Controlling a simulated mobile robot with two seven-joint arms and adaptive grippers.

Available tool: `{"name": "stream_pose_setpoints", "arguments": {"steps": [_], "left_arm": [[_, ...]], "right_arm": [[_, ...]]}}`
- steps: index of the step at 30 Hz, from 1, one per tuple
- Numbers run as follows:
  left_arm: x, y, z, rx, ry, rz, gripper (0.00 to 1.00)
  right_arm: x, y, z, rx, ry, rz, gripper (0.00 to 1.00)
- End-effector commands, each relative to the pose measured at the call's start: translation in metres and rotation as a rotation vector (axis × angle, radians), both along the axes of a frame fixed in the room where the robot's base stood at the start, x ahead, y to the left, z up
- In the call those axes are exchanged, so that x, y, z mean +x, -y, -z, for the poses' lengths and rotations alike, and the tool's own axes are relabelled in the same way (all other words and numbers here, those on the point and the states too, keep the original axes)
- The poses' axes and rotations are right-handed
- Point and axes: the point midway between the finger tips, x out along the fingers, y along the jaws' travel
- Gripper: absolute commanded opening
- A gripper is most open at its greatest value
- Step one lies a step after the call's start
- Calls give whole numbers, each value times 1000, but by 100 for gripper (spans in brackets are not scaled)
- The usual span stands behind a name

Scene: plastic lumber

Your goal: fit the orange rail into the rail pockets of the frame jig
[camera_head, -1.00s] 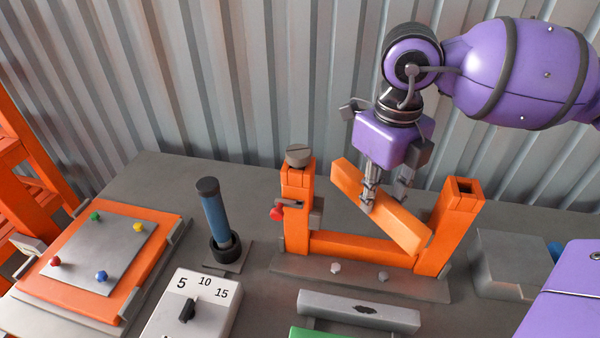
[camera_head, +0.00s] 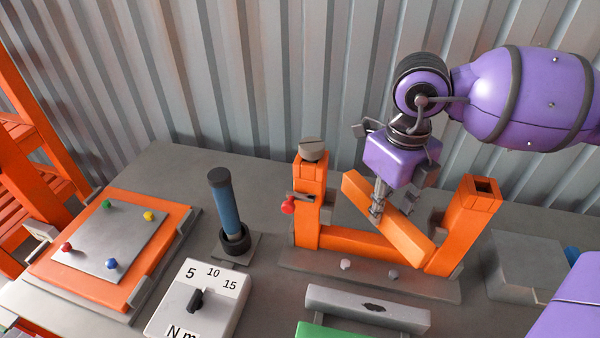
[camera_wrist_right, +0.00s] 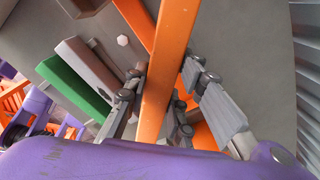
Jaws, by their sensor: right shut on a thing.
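My right gripper (camera_head: 377,210) is shut on the orange rail (camera_head: 405,236) near its middle, fingers pointing down. In the head view the rail runs obliquely, its left end higher in the picture and its right end near the foot of the jig's right post. The frame jig (camera_head: 345,243) has two upright orange posts and an orange crossbar on a grey base. The rail looks held above the crossbar; I cannot tell whether it touches the right post. In the right wrist view the rail (camera_wrist_right: 162,90) passes between the fingers (camera_wrist_right: 163,74). My left gripper is not in view.
A red knob (camera_head: 288,205) is on the left post. A grey bar (camera_head: 367,308) and a green piece (camera_head: 330,331) lie in front. A blue-handled tool (camera_head: 224,210), a dial box (camera_head: 200,300) and an orange panel (camera_head: 75,287) stand left. A grey block (camera_head: 525,266) stands right.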

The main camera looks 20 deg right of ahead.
Motion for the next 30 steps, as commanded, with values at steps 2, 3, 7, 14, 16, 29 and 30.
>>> {"name": "stream_pose_setpoints", "arguments": {"steps": [2, 3, 7, 14, 16, 29, 30], "left_arm": [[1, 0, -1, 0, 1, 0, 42], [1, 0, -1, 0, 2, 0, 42], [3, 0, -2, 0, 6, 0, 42], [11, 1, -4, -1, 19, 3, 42], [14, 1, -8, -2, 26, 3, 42], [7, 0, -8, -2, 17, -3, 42], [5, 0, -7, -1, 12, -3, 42]], "right_arm": [[0, 0, 0, 0, -1, 1, 28], [0, 0, 0, 0, -1, 1, 34], [0, 0, 0, 0, -1, 1, 42], [0, 0, -1, 0, -1, 1, 42], [0, 0, -5, 0, 0, 1, 42], [1, 0, -86, 0, 3, 1, 42], [1, 0, -94, 1, 4, 1, 42]]}}
